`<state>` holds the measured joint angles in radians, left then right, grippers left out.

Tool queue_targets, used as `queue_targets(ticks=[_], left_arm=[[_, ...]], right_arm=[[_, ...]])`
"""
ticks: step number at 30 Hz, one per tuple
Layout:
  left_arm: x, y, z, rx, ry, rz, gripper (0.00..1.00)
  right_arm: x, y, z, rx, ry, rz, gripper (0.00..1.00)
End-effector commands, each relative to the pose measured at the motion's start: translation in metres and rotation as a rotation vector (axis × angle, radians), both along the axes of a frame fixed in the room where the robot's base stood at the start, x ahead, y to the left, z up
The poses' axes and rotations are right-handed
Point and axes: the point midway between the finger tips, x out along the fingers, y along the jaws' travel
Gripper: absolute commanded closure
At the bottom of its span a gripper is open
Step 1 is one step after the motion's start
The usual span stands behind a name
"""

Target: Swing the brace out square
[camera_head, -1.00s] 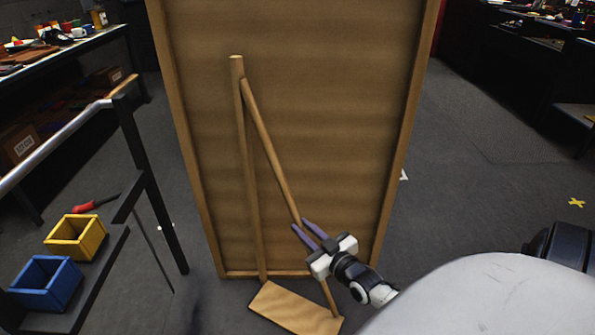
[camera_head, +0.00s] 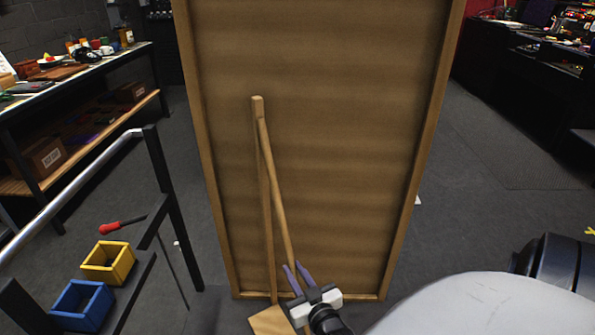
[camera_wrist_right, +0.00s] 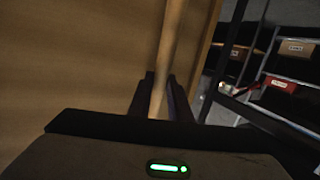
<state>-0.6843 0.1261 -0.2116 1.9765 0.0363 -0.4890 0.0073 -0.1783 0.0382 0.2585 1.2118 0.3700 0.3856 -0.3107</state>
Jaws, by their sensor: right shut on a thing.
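The brace is a wooden frame on the back of a tall framed wooden panel (camera_head: 340,130). It has an upright post (camera_head: 264,200), a slanting strut (camera_head: 275,195) that meets the post near its top, and a flat board (camera_head: 268,320) at the foot, partly cut off by the picture's lower edge. My right gripper (camera_head: 293,278) is shut on the lower part of the slanting strut. In the right wrist view the strut (camera_wrist_right: 170,50) runs up from between the two dark fingers (camera_wrist_right: 160,95). My left gripper is not in view.
A black rail cart (camera_head: 165,200) stands at the left, holding a yellow bin (camera_head: 108,262), a blue bin (camera_head: 82,305) and a red-handled tool (camera_head: 112,227). A cluttered workbench (camera_head: 60,110) is behind it. Open grey floor (camera_head: 490,190) lies right of the panel.

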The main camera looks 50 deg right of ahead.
Motion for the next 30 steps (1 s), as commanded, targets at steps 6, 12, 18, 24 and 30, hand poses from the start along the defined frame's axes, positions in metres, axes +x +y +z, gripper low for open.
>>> queue_targets(ticks=[6, 12, 18, 24, 30], left_arm=[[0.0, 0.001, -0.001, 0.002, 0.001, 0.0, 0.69], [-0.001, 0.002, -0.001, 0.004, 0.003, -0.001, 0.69], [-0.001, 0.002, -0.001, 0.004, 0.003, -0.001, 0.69], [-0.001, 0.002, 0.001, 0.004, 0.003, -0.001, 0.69], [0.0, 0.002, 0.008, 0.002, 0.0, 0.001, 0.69]], right_arm=[[0.005, 0.002, 0.001, -0.005, 0.001, 0.007, 1.0], [0.004, 0.001, 0.001, -0.005, 0.002, 0.006, 0.69], [0.002, 0.0, 0.001, -0.002, 0.001, 0.001, 0.64], [-0.004, 0.002, 0.001, 0.0, 0.001, 0.001, 0.64], [-0.035, 0.015, 0.006, 0.0, 0.005, 0.001, 0.64]])
